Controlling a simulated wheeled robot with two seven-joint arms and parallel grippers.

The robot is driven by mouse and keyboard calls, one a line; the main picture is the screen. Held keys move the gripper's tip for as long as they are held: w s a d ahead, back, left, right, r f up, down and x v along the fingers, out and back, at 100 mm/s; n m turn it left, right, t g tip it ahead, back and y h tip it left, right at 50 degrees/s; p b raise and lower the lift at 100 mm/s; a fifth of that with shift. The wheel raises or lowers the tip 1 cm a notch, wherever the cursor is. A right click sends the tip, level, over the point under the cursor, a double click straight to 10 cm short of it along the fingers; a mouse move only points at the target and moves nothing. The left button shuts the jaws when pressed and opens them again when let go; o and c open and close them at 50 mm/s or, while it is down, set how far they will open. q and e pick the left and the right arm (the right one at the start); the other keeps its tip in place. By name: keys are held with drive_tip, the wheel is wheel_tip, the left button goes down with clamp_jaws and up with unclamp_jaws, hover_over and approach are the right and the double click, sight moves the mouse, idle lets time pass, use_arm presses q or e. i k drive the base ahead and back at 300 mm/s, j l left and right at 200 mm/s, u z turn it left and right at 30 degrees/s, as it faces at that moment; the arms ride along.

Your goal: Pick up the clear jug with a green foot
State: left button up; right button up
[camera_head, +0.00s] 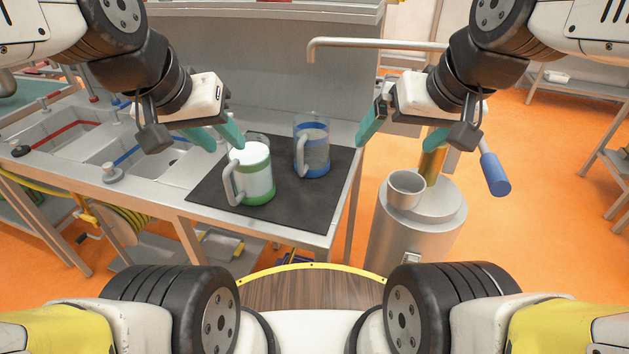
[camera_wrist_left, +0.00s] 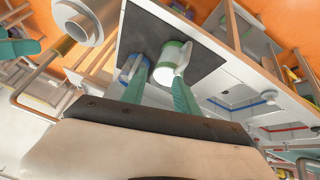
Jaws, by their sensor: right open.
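The clear jug with a green foot (camera_head: 252,175) stands upright on a black mat (camera_head: 292,207), with white showing inside it and its handle towards the left. In the left wrist view the green-footed jug (camera_wrist_left: 172,62) is just beyond the fingers. My left gripper (camera_head: 226,146) is open and empty, just above and behind the jug's upper left; contact cannot be told. Its two teal fingers (camera_wrist_left: 158,92) are apart in the left wrist view. My right gripper (camera_head: 405,134) is open and empty, to the right of the table, away from the jug.
A clear jug with a blue foot (camera_head: 312,160) stands close by at the right, on the same mat. Sinks (camera_head: 130,160) are at the left of the steel table. A metal cylinder machine (camera_head: 412,238) with a grey cup (camera_head: 405,190) stands right of the table.

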sight(250, 169)
drive_tip(key=l+u, duration=0.25)
drive_tip(key=u, duration=0.15)
drive_tip(key=l+u, duration=0.2)
drive_tip(key=u, duration=0.2)
drive_tip(key=k+l+u, duration=0.15)
drive_tip(key=u, duration=0.25)
